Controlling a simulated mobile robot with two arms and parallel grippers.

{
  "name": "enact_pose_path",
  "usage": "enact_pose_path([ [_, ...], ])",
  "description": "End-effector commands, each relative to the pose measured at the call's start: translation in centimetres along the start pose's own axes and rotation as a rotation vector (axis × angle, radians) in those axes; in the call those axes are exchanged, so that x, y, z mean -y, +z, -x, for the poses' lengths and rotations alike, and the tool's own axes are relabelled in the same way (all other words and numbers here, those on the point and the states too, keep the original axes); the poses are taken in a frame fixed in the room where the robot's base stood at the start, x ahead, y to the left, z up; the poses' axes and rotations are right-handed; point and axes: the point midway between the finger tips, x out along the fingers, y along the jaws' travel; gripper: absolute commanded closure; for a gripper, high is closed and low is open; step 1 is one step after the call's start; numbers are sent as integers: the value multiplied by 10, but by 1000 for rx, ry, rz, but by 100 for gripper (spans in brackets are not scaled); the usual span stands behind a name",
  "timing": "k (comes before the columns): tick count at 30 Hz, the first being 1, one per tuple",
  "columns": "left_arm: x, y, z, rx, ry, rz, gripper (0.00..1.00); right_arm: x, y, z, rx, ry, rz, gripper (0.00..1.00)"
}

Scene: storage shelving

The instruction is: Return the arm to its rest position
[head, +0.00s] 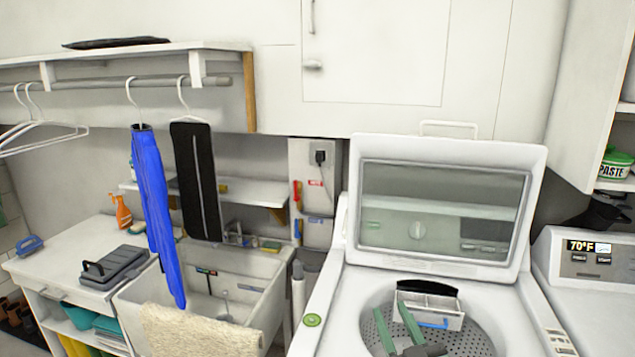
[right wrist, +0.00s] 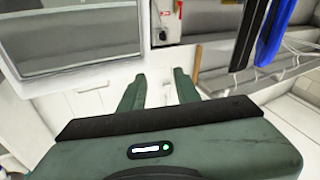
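My right gripper (head: 396,325) shows green fingers at the bottom of the head view, in front of the open top-loading washer (head: 325,310). In the right wrist view the two fingers (right wrist: 158,90) stand apart with nothing between them, so it is open and empty. A light grey divided caddy with a dark handle (head: 445,305) appears in the washer's opening, just beyond the fingers; I cannot tell whether they touch. My left gripper is not in view.
The washer's raised lid (head: 440,145) stands behind the opening. A sink (head: 265,290) with a beige towel (head: 200,335) is to the left. Blue (head: 155,200) and black (head: 197,180) garments hang above it. A second machine (head: 590,285) is at the right.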

Motion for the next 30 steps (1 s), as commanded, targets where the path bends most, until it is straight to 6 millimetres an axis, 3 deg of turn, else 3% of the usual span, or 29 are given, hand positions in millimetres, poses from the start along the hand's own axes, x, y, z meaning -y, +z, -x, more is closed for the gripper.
enact_pose_path([
  [1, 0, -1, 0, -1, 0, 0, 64, -13, 31, 22, 131, 71, -32, 68],
  [3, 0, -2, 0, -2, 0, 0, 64, -28, 71, 54, 319, 143, -53, 68],
  [6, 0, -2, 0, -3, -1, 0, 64, -34, 123, 109, 586, 183, -72, 68],
  [9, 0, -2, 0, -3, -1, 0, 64, -29, 158, 164, 812, 170, -82, 68],
  [15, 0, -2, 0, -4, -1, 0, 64, -11, 189, 248, 1115, 83, -94, 68],
  [24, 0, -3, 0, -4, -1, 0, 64, 17, 196, 344, 1414, -92, -111, 68],
  [30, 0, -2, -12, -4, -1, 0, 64, 27, 257, 342, 1439, -101, -108, 68],
])
